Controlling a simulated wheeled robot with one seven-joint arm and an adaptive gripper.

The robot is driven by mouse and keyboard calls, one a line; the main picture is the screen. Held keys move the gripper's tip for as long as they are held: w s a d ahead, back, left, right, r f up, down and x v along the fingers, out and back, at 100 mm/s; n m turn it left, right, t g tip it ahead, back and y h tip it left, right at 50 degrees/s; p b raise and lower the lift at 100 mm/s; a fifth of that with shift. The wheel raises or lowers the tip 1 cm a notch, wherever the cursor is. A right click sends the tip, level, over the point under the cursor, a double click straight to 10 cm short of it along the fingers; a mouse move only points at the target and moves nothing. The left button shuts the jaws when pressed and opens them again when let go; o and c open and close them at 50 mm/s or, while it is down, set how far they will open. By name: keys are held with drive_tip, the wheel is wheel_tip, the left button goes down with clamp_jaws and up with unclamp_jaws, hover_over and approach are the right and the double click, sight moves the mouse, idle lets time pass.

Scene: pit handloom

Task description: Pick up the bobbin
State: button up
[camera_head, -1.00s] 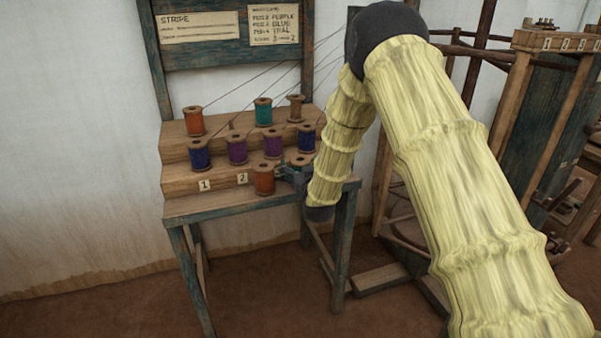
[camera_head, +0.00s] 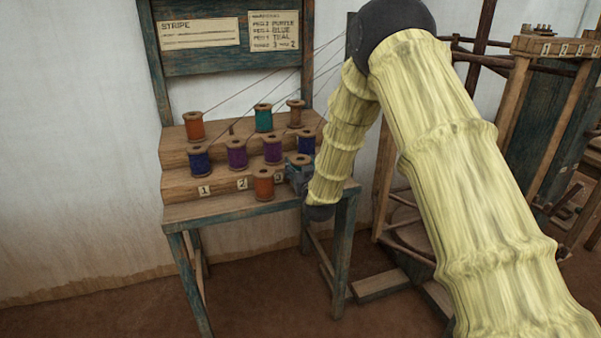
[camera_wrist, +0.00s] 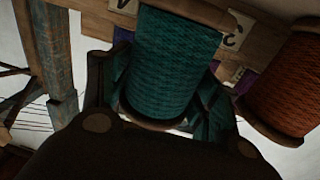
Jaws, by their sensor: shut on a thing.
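A bobbin wound with teal thread (camera_wrist: 175,65) fills the middle of the wrist view, with wooden flanges at both ends. My gripper (camera_wrist: 165,112) is shut on it, with a dark finger on each side. In the head view, my gripper (camera_head: 297,177) is at the right front of the stepped rack, and only the top flange of the held bobbin (camera_head: 301,159) shows above it. Whether the bobbin touches the surface below is hidden. An orange bobbin (camera_head: 263,183) stands close to the left of the gripper and also shows in the wrist view (camera_wrist: 287,90).
Several bobbins stand on the wooden steps (camera_head: 176,184) behind, among them purple (camera_head: 237,153), blue (camera_head: 199,161) and another teal one (camera_head: 264,117). A board with cards (camera_head: 198,32) rises behind the table (camera_head: 230,217). Dark wooden loom framing (camera_head: 555,100) stands at right.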

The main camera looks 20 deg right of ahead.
drive_tip(key=shift+r, duration=0.75)
drive_tip(key=s+a+r, duration=0.1)
drive_tip(key=s+a, duration=0.1)
drive_tip(key=s, duration=0.5)
drive_tip(key=s+a+r, duration=0.1)
drive_tip(key=s+a, duration=0.1)
drive_tip(key=s, duration=0.6)
drive_tip(key=shift+s+b, duration=0.3)
drive_tip(key=shift+b, duration=0.15)
drive_tip(key=shift+f, duration=0.1)
